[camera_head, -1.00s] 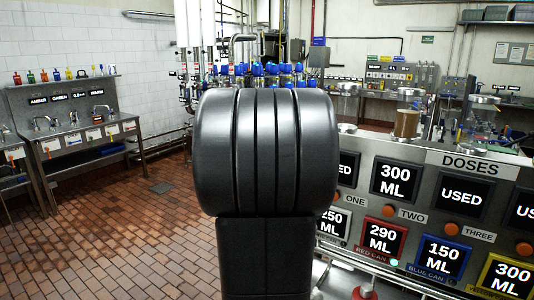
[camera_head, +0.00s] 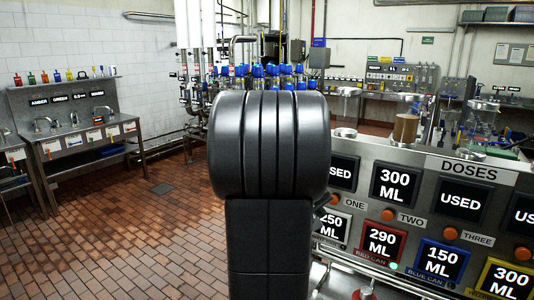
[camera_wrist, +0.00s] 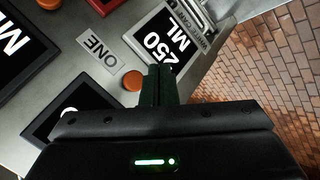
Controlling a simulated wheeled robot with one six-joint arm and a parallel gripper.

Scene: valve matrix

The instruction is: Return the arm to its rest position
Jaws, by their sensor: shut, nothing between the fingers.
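My gripper (camera_wrist: 160,84) shows in the wrist view as dark fingers closed together in front of the dosing panel (camera_wrist: 70,80). Nothing shows between the fingers. The orange button (camera_wrist: 133,80) by the label ONE lies just left of the fingertips in that view, and a white-framed 250 ML display (camera_wrist: 162,42) lies beyond them. Whether the fingers touch the panel cannot be told. In the head view my dark arm link (camera_head: 268,145) fills the middle and hides the gripper.
The dosing panel (camera_head: 475,178) stands at the right of the head view with several displays and orange buttons. Blue-topped valves (camera_head: 272,70) on pipes stand behind my arm. A metal sink bench (camera_head: 85,137) stands at the left. The brick floor (camera_head: 130,240) between is open.

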